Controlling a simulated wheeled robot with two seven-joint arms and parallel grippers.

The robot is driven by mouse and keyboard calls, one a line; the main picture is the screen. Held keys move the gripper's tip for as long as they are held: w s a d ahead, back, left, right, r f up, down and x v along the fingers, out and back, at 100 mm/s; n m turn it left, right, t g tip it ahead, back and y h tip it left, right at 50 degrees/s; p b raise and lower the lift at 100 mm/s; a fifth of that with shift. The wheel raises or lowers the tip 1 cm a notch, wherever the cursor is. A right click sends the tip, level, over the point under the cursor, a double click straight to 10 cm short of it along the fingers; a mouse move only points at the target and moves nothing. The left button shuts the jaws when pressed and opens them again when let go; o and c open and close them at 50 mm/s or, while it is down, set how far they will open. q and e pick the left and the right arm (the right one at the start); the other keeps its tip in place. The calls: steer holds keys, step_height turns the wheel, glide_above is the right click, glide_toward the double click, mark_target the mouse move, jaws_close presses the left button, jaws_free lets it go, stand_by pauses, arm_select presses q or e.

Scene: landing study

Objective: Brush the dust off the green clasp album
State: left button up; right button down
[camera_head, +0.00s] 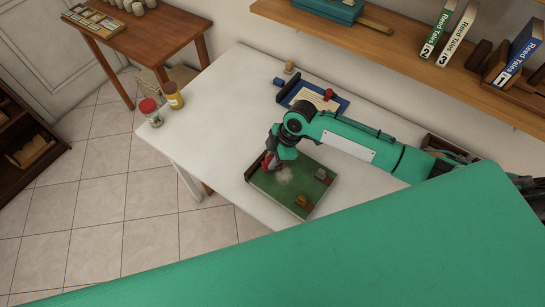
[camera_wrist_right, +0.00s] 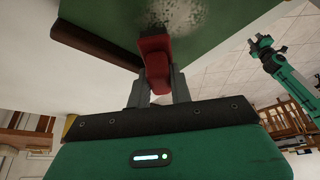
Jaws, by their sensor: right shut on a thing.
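The green clasp album (camera_head: 312,164) lies flat on the white table, with a dark spine and two small clasps at its right side. A pale dust patch (camera_head: 285,175) lies on its cover; it also shows in the right wrist view (camera_wrist_right: 172,12). My right gripper (camera_head: 271,162) is over the album's left part, shut on a red brush (camera_wrist_right: 157,70). I cannot make out its bristles, nor whether it touches the cover. My left gripper (camera_wrist_right: 262,44) shows small in the right wrist view, away from the album; its jaw opening is unclear.
A red-lidded jar (camera_head: 151,114) and a yellow jar (camera_head: 173,96) stand at the table's left corner. A wall shelf (camera_head: 400,62) with books overhangs the back. The table between jars and album is clear.

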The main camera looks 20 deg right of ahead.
steer(key=shift+f, duration=0.55)
stand_by(0.4)
